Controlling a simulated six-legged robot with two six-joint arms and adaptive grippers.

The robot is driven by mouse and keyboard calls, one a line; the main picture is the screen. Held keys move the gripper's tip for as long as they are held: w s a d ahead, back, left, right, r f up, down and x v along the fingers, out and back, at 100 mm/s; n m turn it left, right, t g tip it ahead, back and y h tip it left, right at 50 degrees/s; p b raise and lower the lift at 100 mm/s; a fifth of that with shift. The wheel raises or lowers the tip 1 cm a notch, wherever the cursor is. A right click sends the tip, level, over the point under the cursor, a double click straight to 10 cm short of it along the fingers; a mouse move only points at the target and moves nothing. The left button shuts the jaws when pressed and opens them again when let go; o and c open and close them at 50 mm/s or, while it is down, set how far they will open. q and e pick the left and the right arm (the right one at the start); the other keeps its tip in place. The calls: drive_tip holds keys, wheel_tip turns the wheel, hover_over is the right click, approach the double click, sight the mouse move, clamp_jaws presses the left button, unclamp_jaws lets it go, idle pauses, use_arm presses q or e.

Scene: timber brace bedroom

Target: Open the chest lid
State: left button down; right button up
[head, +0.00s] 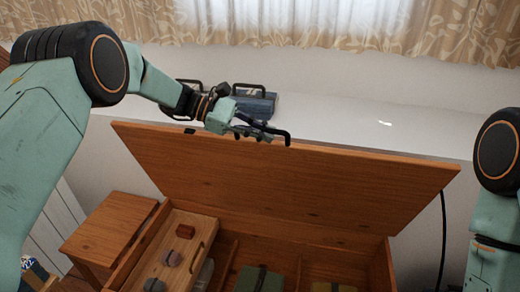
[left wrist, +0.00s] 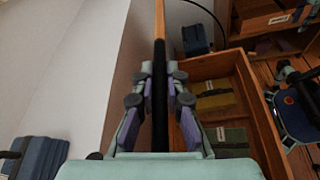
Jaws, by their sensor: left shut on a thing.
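The wooden chest lid (head: 270,180) stands raised and tilted above the chest, its inner face toward me. The open chest (head: 385,268) shows below it. My left gripper (head: 258,131) is at the lid's top edge, shut on the black handle (head: 285,137). In the left wrist view, the fingers of my left gripper (left wrist: 160,100) close from both sides on the dark handle bar (left wrist: 160,60). The far side of the lid is hidden in the head view. My right arm shows at the right edge, but its gripper is out of view.
A light wooden tray (head: 205,228) with several small objects sits in the chest's left part. A green box (head: 258,279) lies inside the chest. Blue cases with black handles (head: 255,104) stand on the pale ledge behind the lid. A wooden side cabinet (head: 108,226) stands left.

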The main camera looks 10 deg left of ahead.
use_arm(q)
drive_tip(key=shift+w+r+b, duration=0.25)
drive_tip(key=shift+w, duration=0.4)
drive_tip(key=shift+w+r+b, duration=0.25)
drive_tip(key=shift+w, duration=0.4)
drive_tip(key=shift+r, duration=0.1)
drive_tip(key=shift+w, duration=0.1)
drive_tip(key=c, duration=1.4)
unclamp_jaws()
drive_tip(key=shift+s, duration=0.2)
drive_tip(key=shift+o, duration=0.2)
drive_tip(key=v, duration=1.2)
drive_tip(key=shift+r, duration=0.1)
drive_tip(key=shift+c, duration=0.2)
